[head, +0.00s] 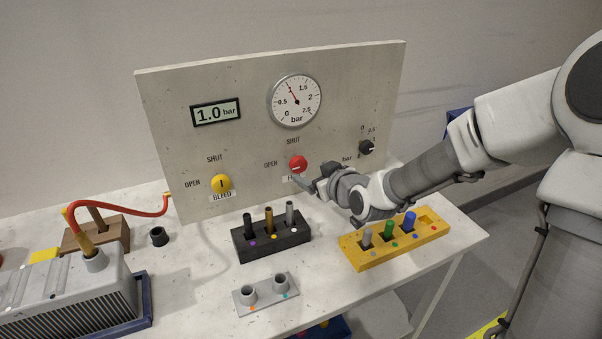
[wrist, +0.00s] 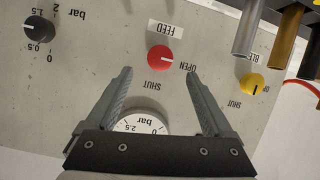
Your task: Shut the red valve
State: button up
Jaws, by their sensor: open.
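The red valve knob (head: 298,164) sits on the upright grey panel (head: 360,75), with OPEN printed to its left and SHUT above it in the head view. Its white mark lies level, toward OPEN. The red knob also shows in the wrist view (wrist: 160,60), where the picture is upside down and the mark points right toward OPEN. My gripper (head: 312,182) is at the knob's lower right in the head view, partly covering the FEED label. In the wrist view my gripper (wrist: 159,72) is open, its fingertips apart on either side below the knob, holding nothing.
A yellow BLEED knob (head: 221,183) is left of the red one; a black bar knob (head: 367,147) is right. A dial gauge (head: 295,101) and display (head: 215,113) are above. A black rack (head: 244,250) and yellow rack (head: 352,257) stand in front of the panel.

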aim_at(301, 166)
jog(key=b+x, duration=0.1)
jog(key=x, duration=0.7)
jog(key=shift+w+f, duration=0.15)
jog(key=c, duration=1.4)
